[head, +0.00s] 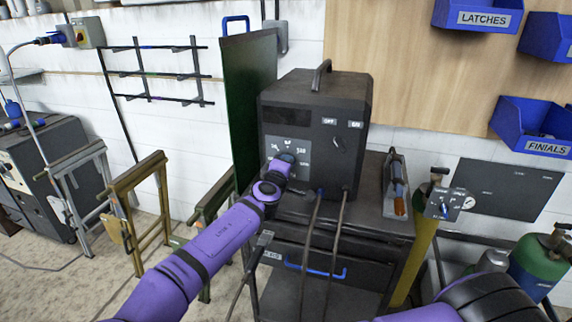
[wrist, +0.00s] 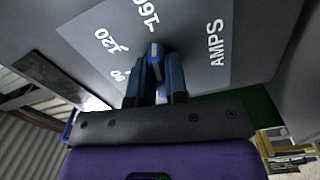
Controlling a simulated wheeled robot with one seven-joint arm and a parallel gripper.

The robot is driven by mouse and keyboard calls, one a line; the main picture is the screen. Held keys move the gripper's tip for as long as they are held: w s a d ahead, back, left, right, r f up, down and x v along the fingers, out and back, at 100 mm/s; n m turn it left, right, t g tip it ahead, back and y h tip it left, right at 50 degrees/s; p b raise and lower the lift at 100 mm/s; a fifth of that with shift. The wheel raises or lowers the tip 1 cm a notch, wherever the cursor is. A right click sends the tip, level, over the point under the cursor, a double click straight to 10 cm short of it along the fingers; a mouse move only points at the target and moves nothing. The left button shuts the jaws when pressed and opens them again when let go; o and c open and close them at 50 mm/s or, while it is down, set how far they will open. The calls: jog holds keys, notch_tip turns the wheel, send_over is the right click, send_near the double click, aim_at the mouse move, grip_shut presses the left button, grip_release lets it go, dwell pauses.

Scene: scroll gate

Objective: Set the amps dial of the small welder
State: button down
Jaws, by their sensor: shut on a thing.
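The small welder (head: 315,98) is a dark box with a top handle, standing on a dark cart. Its amps dial (head: 287,157) sits on a grey scale plate on the lower left of the front face. My gripper (head: 281,166) is at the dial and hides part of it. In the wrist view, my gripper's two fingers (wrist: 156,84) are shut on the blue dial knob (wrist: 154,60). A pale line on the knob points toward the 160 side of the scale plate (wrist: 200,50). The plate shows 120, 160 and AMPS. The rest of the scale is partly hidden or out of view.
An OFF/ON switch (head: 338,144) is right of the dial. Cables hang from the welder's lower front, close to my arm. A torch-like tool (head: 396,182) lies on the cart (head: 373,215). A dark green screen (head: 247,105) stands close on the left.

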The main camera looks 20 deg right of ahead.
jog(key=c, duration=1.1)
grip_release()
jog(key=v, duration=1)
jog(key=shift+s+a, duration=0.2)
jog(key=shift+s, duration=0.15)
